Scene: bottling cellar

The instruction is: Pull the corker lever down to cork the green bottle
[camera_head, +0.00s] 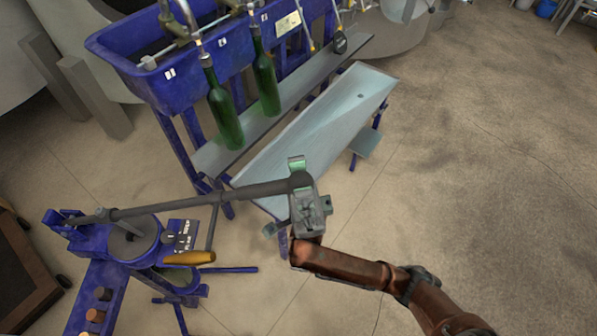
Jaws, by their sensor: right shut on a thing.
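The blue corker (135,245) stands at the lower left. Its long dark grey lever (205,198) runs from the pivot on the corker's top to the right, rising slightly. My right gripper (300,181) is shut on the lever's far end, with my arm coming in from the lower right. No bottle shows under the corker head; that area is hidden from above. Two green bottles, a nearer one (225,118) and a farther one (266,86), hang at the filler spouts. My left gripper is not in view.
The blue filler trough (130,70) stands behind, with a grey bottle shelf (225,155) and a sloped metal tray (310,130) before it. A wooden-handled part (190,258) sticks out from the corker. Several corks sit at the lower left. The floor at right is clear.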

